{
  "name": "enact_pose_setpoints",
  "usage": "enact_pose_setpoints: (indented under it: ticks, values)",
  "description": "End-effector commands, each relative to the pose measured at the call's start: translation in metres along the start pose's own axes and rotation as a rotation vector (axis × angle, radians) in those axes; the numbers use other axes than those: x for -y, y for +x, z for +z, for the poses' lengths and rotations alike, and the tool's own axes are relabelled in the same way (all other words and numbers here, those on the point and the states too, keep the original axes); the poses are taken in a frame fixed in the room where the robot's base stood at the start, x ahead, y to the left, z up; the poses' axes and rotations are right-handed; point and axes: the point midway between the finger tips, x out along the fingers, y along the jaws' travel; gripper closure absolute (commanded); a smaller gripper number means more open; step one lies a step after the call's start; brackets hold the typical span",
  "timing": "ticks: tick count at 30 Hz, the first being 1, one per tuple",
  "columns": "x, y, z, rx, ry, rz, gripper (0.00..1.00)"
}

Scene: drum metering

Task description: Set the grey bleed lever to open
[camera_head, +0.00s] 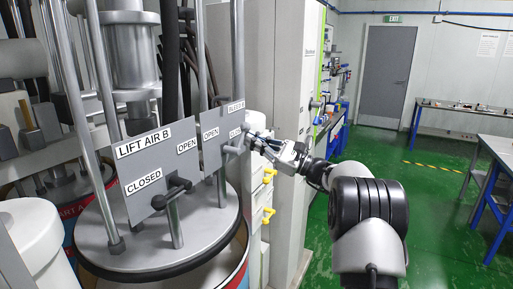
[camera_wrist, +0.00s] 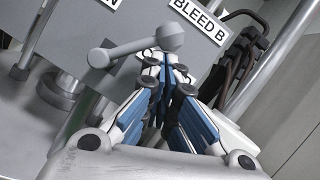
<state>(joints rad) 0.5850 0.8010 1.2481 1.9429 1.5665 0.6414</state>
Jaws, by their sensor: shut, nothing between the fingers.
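The grey bleed lever (camera_wrist: 135,48) shows in the wrist view as a short bar with a round knob at each end, below the BLEED B label (camera_wrist: 198,20). In the head view the lever (camera_head: 236,148) is small, at the right edge of its grey plate. My gripper (camera_wrist: 167,62) is shut and empty. Its fingertips are right at the lever's right-hand knob; I cannot tell whether they touch. In the head view my gripper (camera_head: 256,141) reaches in from the right. The plate's OPEN label (camera_head: 210,133) is left of the lever.
The LIFT AIR B plate (camera_head: 150,165) with a black lever (camera_head: 172,188) stands to the left. Upright steel rods (camera_head: 238,50) and the drum lid (camera_head: 150,245) surround the plates. Green floor (camera_head: 430,220) is open at right.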

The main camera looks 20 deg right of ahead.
Motion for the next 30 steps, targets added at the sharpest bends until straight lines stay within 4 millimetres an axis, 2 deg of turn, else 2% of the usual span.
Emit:
enact_pose_setpoints:
  ticks: [15,30]
  values:
    - [-0.001,0.010,0.027,0.001,-0.413,0.154,1.00]
    - [-0.005,0.013,0.036,0.001,-0.574,0.214,1.00]
